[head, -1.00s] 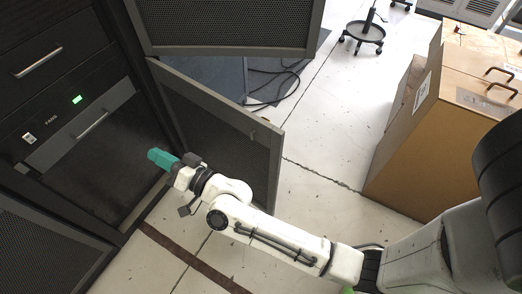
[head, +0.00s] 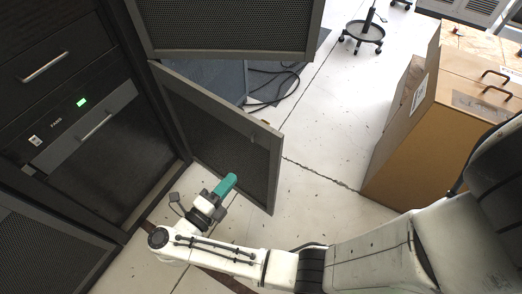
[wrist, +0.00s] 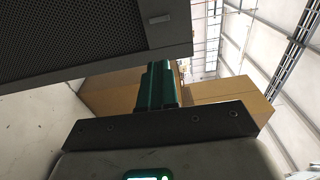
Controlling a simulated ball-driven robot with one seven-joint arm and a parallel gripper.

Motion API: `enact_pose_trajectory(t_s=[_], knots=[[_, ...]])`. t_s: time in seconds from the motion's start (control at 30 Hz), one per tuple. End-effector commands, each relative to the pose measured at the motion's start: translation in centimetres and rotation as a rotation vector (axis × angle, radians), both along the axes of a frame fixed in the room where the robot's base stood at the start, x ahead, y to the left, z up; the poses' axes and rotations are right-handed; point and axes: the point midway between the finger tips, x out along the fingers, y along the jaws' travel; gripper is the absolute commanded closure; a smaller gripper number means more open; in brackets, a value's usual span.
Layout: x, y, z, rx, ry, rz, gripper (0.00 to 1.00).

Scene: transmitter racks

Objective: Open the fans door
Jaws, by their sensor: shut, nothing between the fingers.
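The fans panel (head: 85,131) is a grey strip in the black rack at the left of the head view. It has a FANS label, a small switch, a lit green display (head: 82,102) and a bar handle (head: 96,126). A mesh door (head: 225,135) on the rack's right side stands swung out into the room. My gripper (head: 229,181), with teal fingers, is shut and empty in front of this door's lower part, pointing up and right. Whether it touches the door cannot be told. In the wrist view the teal fingers (wrist: 158,85) are together, with a mesh door edge (wrist: 150,55) above them.
Another mesh door (head: 235,30) stands open above, and one more (head: 45,245) is at lower left. A large cardboard box (head: 415,150) stands at right. A wheeled stool base (head: 362,36) and cables (head: 275,80) lie farther back. Floor between door and box is clear.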

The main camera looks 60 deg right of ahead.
Motion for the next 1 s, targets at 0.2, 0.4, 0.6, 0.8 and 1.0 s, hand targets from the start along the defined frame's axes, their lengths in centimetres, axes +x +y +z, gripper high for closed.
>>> enact_pose_trajectory(t_s=[0.2, 0.4, 0.6, 0.8, 1.0], knots=[[-1.1, 0.5, -0.5, 0.019, 0.013, -0.056, 1.00], [-1.0, -0.3, -0.4, 0.017, 0.008, -0.058, 1.00], [-1.0, -1.1, -0.4, 0.015, 0.007, -0.057, 1.00], [-1.2, -1.7, -0.5, 0.016, 0.008, -0.055, 1.00], [-1.6, -3.9, -0.3, 0.018, 0.013, -0.056, 1.00]])
